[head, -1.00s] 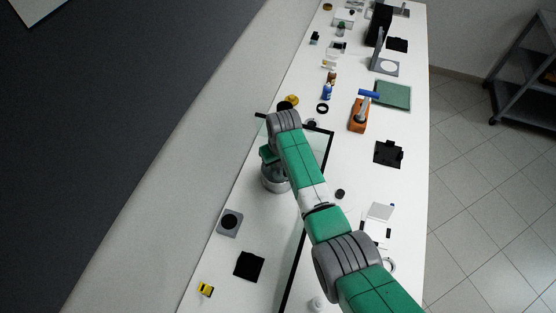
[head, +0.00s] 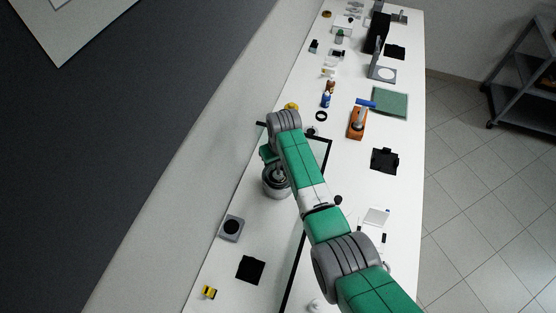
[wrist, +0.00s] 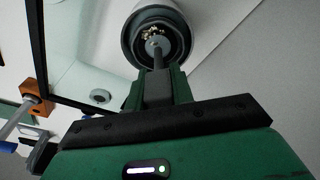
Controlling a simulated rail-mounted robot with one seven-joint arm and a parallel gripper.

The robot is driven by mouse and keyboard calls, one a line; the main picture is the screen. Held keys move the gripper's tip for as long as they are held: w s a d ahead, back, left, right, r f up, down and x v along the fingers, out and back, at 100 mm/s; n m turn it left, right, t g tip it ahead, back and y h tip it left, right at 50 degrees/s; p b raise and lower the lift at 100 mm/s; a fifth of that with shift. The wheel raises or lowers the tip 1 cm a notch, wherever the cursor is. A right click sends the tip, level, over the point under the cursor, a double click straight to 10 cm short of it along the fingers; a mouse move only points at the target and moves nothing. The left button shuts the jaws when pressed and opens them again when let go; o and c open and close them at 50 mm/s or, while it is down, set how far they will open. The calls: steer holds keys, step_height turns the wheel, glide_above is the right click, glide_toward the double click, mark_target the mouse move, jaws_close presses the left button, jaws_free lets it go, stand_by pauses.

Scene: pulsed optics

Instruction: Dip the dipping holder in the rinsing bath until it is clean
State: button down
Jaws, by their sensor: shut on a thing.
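My gripper (wrist: 157,80) is shut on the thin grey stem of the dipping holder (wrist: 158,56). The stem runs into a round, open-topped grey vessel (wrist: 132,40), which looks like the rinsing bath. The holder's round lower end, with small pale bits around it, shows inside the vessel's dark mouth. I cannot tell how deep it sits or whether it is clean. In the head view the vessel (head: 275,187) stands on the white table below my wrist. My fingers and the holder are hidden or too small to make out there.
A black frame (head: 297,255) edges the area around the vessel. A grey square block with a dark disc (head: 232,227), a black piece (head: 250,270) and a small yellow item (head: 209,291) lie nearer. An orange device with a blue handle (head: 357,124) stands farther right.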

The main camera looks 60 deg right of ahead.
mark_target(278, 173)
step_height(278, 173, down, 5)
steer(key=b, duration=0.3)
steer(key=shift+r, duration=0.1)
steer(key=shift+r+p, duration=6.4)
steer(key=shift+r, duration=0.3)
steer(key=shift+f, duration=0.15)
